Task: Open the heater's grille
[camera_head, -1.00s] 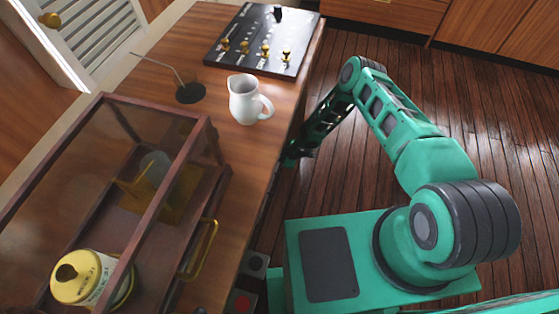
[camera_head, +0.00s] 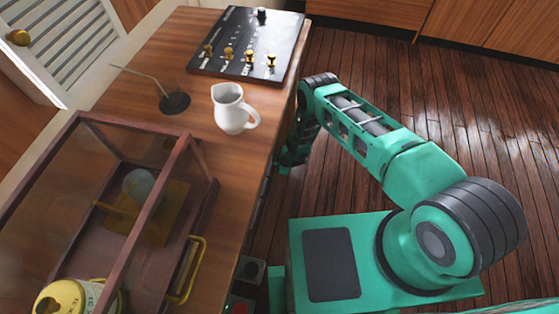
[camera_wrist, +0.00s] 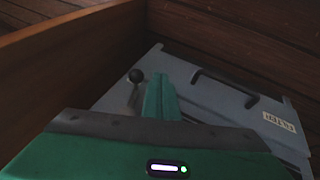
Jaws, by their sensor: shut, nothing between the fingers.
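In the wrist view, a blue-grey panel (camera_wrist: 215,105), which looks like part of the heater, has a dark slot and a pale label (camera_wrist: 279,122). A round black knob on a short stem (camera_wrist: 136,76) stands at its left. My gripper (camera_wrist: 161,95) is shut and empty, its green fingers together in front of the panel, just right of the knob. Contact with the panel or knob cannot be told. In the head view the heater does not show, and my arm's far end goes down beside the counter edge, where the gripper is hidden.
A wooden counter (camera_head: 215,165) stands left of my arm, with a white jug (camera_head: 231,110), a black control board (camera_head: 247,45) and a glass case (camera_head: 95,200). Floor (camera_head: 360,65) beyond my arm is clear.

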